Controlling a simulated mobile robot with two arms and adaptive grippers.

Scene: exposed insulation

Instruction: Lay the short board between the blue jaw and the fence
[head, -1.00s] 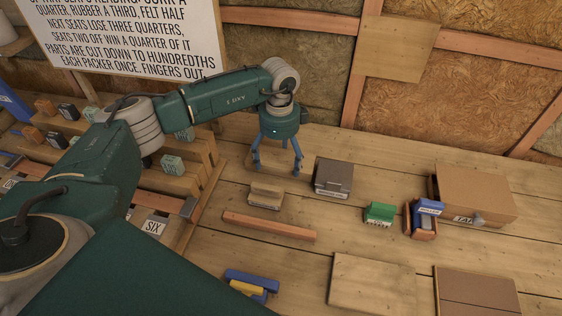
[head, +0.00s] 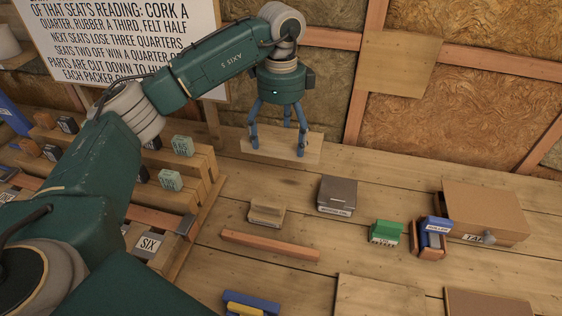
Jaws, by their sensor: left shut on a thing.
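The short board (head: 312,151) is a pale wooden piece between the fingers of my left gripper (head: 278,150), which is shut on it. The board appears raised above the bench near the back wall. A blue bar (head: 258,301), which may be the blue jaw, shows at the bottom edge with a yellow piece (head: 238,309) beside it, partly cut off. A reddish wooden strip (head: 270,246), possibly the fence, lies on the bench between that bar and the board. My right gripper is out of view.
A tan block (head: 266,212), a grey box (head: 337,196), a green block (head: 386,232), a blue-and-wood tool (head: 432,237) and a cardboard box (head: 485,210) stand on the bench. A stepped rack (head: 190,165) with small blocks is left. A pale panel (head: 378,295) lies at the front.

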